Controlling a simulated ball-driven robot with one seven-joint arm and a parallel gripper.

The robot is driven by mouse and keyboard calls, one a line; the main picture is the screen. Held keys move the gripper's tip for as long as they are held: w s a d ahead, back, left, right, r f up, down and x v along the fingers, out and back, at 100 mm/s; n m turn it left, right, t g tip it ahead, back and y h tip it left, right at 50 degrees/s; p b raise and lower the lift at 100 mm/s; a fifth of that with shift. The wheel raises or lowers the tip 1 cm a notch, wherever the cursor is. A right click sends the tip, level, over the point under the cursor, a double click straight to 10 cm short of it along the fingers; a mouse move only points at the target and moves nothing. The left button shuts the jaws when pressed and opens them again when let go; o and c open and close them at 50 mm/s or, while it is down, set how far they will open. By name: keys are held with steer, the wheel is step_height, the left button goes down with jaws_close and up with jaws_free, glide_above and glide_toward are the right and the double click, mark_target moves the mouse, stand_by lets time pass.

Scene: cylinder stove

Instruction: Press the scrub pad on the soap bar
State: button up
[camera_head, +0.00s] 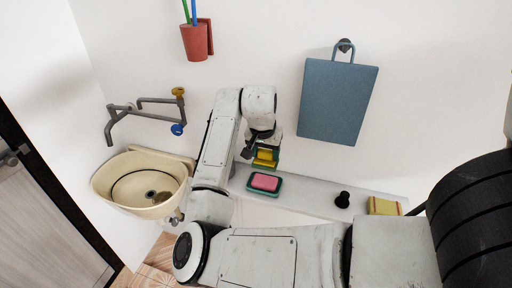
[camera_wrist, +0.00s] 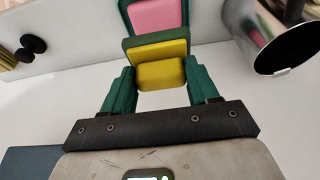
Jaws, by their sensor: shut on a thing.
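A yellow scrub pad with a dark green layer (camera_wrist: 162,68) sits between the two green fingers of my gripper (camera_wrist: 160,80), which is shut on it. In the head view the pad (camera_head: 265,157) is above the shelf, close behind and above the soap. The pink soap bar (camera_head: 265,182) lies in a dark green dish (camera_head: 250,187) on the shelf. In the wrist view the soap bar (camera_wrist: 158,16) shows just past the pad, partly cut off by the top edge. The pad appears apart from the soap in the head view.
A white shelf (camera_head: 313,198) runs along the wall. It bears a black knob-like object (camera_head: 342,200) and a yellow block with red edges (camera_head: 383,206) at the right. A cream basin (camera_head: 140,182) is left of my arm. A blue board (camera_head: 338,100) hangs above the shelf.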

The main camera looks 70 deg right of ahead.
mark_target(264, 162)
steer(key=shift+f+b, duration=2.9)
steer(key=shift+f, duration=0.15)
steer(key=shift+f, duration=0.6)
stand_by(0.4)
steer(key=shift+r, duration=0.1)
step_height(264, 162, up, 7)
steer(key=p, duration=0.6)
steer(key=shift+p, duration=0.35)
stand_by(0.7)
